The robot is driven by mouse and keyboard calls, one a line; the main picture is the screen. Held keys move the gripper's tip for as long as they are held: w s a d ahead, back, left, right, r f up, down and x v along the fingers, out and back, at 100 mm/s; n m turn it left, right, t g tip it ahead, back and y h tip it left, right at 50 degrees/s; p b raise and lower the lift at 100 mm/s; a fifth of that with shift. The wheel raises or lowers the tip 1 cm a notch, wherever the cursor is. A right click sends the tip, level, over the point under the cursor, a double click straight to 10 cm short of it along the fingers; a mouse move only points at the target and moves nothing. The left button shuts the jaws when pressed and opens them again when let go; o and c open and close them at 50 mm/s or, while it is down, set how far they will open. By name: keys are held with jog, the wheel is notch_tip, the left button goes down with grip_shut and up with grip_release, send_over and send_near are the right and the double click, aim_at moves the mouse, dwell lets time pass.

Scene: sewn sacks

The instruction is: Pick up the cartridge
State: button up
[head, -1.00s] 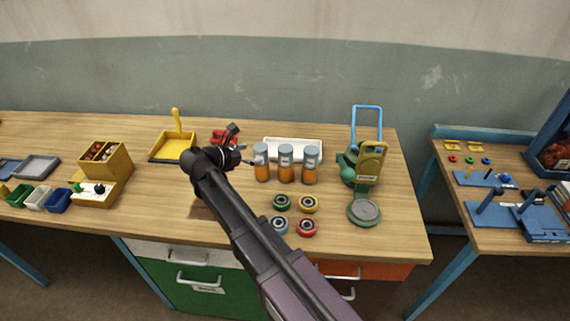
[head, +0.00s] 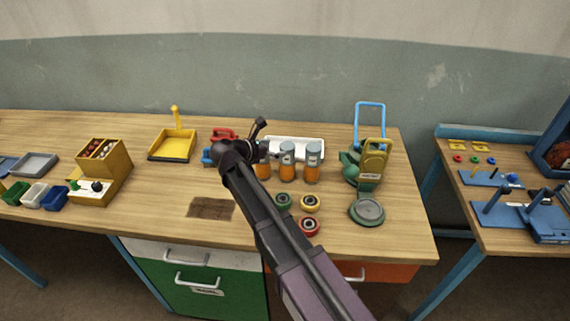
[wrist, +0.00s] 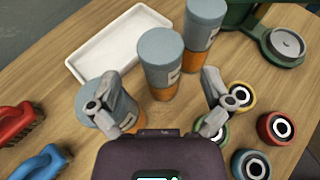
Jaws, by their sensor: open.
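Three upright cylinders with grey-blue tops and orange lower parts, which look like cartridges, stand in a row on the wooden bench. The right cartridge (head: 312,162) and middle cartridge (head: 287,161) are clear in the head view; my arm partly covers the left cartridge (head: 263,170). In the wrist view, the left cartridge (wrist: 122,104) is partly behind one finger, the middle cartridge (wrist: 160,62) lies ahead between the fingers, and the right cartridge (wrist: 204,22) is farther off. My gripper (wrist: 158,88) is open with nothing held; it also shows partly in the head view (head: 258,128).
A white tray (wrist: 112,42) lies behind the cartridges. Several bearing-like rings, including a red one (head: 309,226), lie in front. Red (wrist: 14,122) and blue (wrist: 40,163) brushes are left. A green and yellow device (head: 372,165) stands right. A brown patch (head: 211,207) is front left.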

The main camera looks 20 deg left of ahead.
aim_at(286, 146)
jog(key=shift+b+x, duration=1.05)
jog(key=shift+x, duration=1.5)
jog(key=c, duration=1.2)
jog(key=shift+r, duration=0.15)
jog(key=shift+c, duration=0.2)
notch_tip(286, 146, up, 4)
jog(key=p, duration=0.4)
jog(key=s+a+p, duration=0.1)
jog(key=s, duration=1.5)
jog(key=shift+a+r, duration=0.2)
jog(key=shift+r, duration=0.15)
jog(key=shift+w, duration=0.1)
